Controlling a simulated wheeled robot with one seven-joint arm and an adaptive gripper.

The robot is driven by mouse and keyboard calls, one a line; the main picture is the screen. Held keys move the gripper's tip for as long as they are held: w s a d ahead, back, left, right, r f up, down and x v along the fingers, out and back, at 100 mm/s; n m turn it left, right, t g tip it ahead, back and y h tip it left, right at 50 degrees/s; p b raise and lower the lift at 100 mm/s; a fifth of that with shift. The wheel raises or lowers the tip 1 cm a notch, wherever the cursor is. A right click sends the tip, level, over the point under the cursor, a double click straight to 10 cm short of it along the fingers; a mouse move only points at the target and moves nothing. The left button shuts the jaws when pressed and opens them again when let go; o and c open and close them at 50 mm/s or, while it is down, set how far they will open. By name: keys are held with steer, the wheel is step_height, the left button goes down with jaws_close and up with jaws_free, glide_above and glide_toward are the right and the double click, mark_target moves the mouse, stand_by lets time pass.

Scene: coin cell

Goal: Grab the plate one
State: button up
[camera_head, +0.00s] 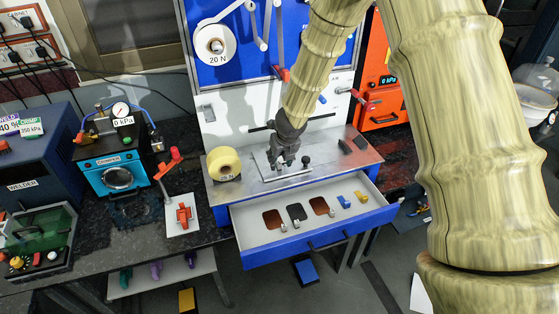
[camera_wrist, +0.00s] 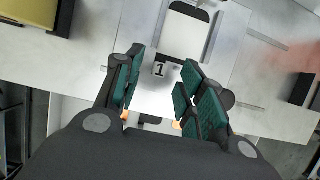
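My gripper (camera_head: 286,160) is low over the metal worktop of the blue machine, above the open drawer. In the wrist view its two green-padded fingers (camera_wrist: 163,62) are apart. A small tag marked "1" (camera_wrist: 159,70) shows between the fingers. Just past it is a pale panel with dark ends (camera_wrist: 187,30); I cannot tell whether tag and panel are one piece. The fingers hold nothing that I can see. In the drawer lie a brown plate (camera_head: 272,219), a dark plate (camera_head: 297,212) and another brown plate (camera_head: 319,206), with small metal tabs; no numbers are readable on them.
The drawer (camera_head: 250,222) stands open below the worktop (camera_head: 225,190). A black-knobbed post (camera_head: 306,160) is close beside my gripper.

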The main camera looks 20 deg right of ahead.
steer(key=b+x, duration=0.1)
steer(key=x, duration=0.1)
steer(key=shift+w+f, duration=0.2)
jaws_close()
steer(key=shift+r, duration=0.25)
